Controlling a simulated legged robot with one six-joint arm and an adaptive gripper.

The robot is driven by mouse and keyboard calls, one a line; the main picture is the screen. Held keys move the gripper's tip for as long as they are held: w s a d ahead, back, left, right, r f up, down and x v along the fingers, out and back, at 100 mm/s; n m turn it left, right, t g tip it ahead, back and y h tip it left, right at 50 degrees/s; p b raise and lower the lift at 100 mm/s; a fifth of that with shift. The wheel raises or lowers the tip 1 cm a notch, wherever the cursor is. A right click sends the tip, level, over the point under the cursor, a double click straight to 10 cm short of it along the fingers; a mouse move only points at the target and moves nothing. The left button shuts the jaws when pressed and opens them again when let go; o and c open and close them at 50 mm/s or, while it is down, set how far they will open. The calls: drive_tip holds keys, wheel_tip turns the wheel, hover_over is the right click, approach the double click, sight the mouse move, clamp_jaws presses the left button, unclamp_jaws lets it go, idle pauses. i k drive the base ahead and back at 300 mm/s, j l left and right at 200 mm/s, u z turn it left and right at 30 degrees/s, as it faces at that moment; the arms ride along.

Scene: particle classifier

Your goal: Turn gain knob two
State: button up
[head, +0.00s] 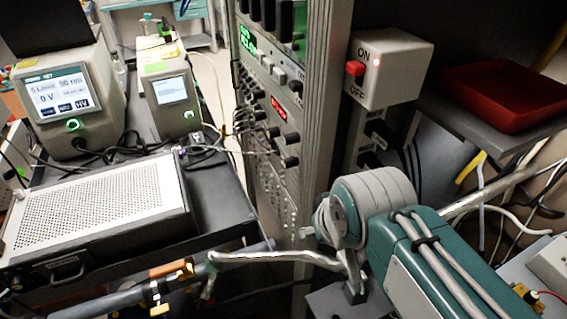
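A tall equipment rack (318,90) stands in the middle of the head view, its front panel facing left. Cables run to the panel near the middle and lower knobs. The labels are too small to read, so I cannot tell which one is gain knob two. I cannot make out my gripper in this view.
A switch box (392,70) marked ON and OFF is at the rack's right. A red tray (505,92) lies on a shelf. Two screen instruments (75,98) (172,92) and a perforated metal box (100,212) stand left. A teal and grey unit (440,262) fills the lower right.

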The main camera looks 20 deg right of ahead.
sight(292, 161)
drive_tip(key=j+z, duration=0.35)
drive_tip(key=j, duration=0.2)
drive_tip(key=k+j+z, duration=0.1)
drive_tip(key=j+z, duration=0.3)
drive_tip(key=j, duration=0.2)
drive_tip(key=i+z, duration=0.15)
drive_tip(key=z, duration=1.1)
